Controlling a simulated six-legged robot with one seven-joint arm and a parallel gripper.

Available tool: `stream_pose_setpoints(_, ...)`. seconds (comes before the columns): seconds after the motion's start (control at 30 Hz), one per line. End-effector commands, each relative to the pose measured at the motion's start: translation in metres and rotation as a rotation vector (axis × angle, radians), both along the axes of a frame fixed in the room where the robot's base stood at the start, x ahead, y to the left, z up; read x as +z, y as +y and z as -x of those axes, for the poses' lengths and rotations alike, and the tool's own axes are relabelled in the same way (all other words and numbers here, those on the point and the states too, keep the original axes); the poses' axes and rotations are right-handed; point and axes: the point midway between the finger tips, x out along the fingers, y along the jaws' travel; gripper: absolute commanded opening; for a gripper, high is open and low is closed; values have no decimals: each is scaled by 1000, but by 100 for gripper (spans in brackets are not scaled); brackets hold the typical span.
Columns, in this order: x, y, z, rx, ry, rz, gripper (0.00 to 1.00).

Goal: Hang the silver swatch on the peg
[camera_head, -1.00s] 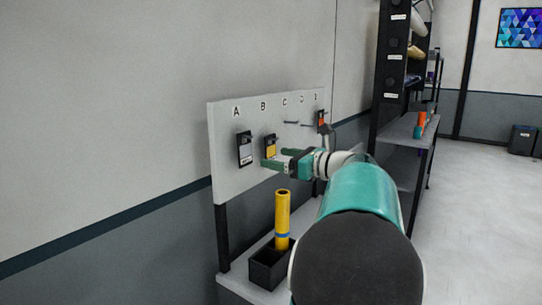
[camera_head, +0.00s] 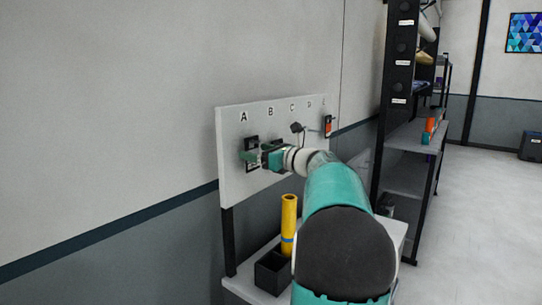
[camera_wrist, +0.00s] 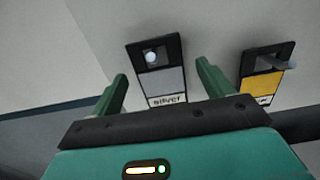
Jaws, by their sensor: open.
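The silver swatch (camera_wrist: 165,80), a dark-framed card with a grey panel and a "silver" label, hangs on the white board (camera_head: 230,185) under letter A. The round pale end of a peg (camera_wrist: 151,57) shows in the swatch's upper opening. In the head view the swatch (camera_head: 251,143) is partly hidden by my gripper (camera_head: 249,156). My gripper is open in front of the board; in the wrist view its fingers (camera_wrist: 161,73) lie either side of the swatch's lower part. Contact with it cannot be told.
A yellow swatch (camera_wrist: 262,84) hangs on a peg to the right. An orange swatch (camera_head: 328,125) hangs at the board's right end. Below stand a black box (camera_head: 271,274) and a yellow roll (camera_head: 288,220) on a shelf. A dark rack (camera_head: 393,140) stands right.

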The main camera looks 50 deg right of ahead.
Motion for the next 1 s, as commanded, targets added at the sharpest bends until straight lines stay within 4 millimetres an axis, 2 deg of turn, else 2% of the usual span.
stream_pose_setpoints(0.13, -1, 0, -8, -1, 1, -1, 80)
stream_pose_setpoints(0.37, 0, 1, -9, -1, 0, -1, 80)
stream_pose_setpoints(0.47, 0, 1, -8, -1, 0, -1, 64)
stream_pose_setpoints(0.6, 0, 1, -8, -1, 0, -1, 37)
stream_pose_setpoints(0.63, 0, 1, -8, -1, 0, -1, 32)
stream_pose_setpoints(1.0, 6, 1, -8, -1, 0, 0, 32)
